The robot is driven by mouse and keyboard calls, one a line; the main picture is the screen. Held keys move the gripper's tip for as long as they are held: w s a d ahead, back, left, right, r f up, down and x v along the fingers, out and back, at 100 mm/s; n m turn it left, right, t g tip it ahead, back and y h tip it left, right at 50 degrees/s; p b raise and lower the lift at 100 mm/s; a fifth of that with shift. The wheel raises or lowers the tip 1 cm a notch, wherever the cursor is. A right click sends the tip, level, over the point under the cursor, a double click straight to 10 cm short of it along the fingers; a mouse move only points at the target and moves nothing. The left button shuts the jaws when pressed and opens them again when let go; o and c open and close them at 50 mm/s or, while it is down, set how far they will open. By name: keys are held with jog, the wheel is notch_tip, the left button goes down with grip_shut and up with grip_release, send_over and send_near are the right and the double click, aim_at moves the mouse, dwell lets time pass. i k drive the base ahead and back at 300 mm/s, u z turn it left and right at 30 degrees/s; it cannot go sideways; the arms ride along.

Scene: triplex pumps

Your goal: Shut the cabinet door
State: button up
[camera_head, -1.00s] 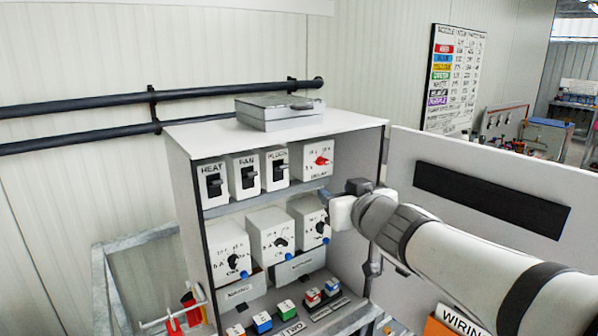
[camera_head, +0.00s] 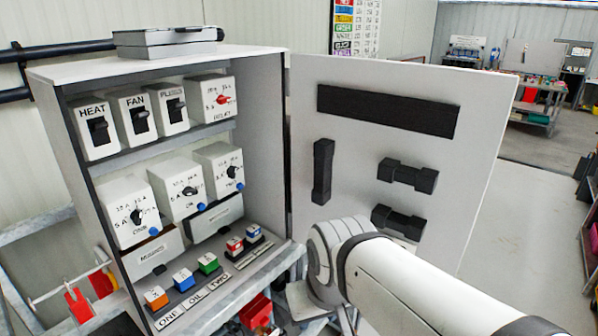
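The white cabinet (camera_head: 262,130) stands open, its shelves facing me. Its door (camera_head: 470,110) is swung wide open to the right of the hinge edge, with its inner face toward me. A long black strip (camera_head: 385,110) and several black holders (camera_head: 322,170) are on that face. My arm reaches in from the lower right, in front of the door's lower part. My gripper (camera_head: 308,302) is low, near the cabinet's bottom right corner. Its fingers are not clear, and I cannot tell whether it touches the door. The door's lower edge is partly hidden by my arm.
Switch boxes and dial boxes (camera_head: 188,190) fill the shelves, with coloured buttons (camera_head: 208,263) on the cabinet floor. A grey case (camera_head: 165,40) lies on top. A red bin (camera_head: 256,310) is below. Open floor (camera_head: 540,210) lies right of the door; shelving stands at the far right edge.

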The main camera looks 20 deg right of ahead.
aim_at(411, 150)
jog(key=u, duration=4.9)
jog(key=i, duration=0.1)
jog(key=z, duration=1.6)
jog(key=k, duration=3.1)
jog(key=z, duration=1.05)
jog(key=i, duration=0.95)
jog(key=z, duration=0.05)
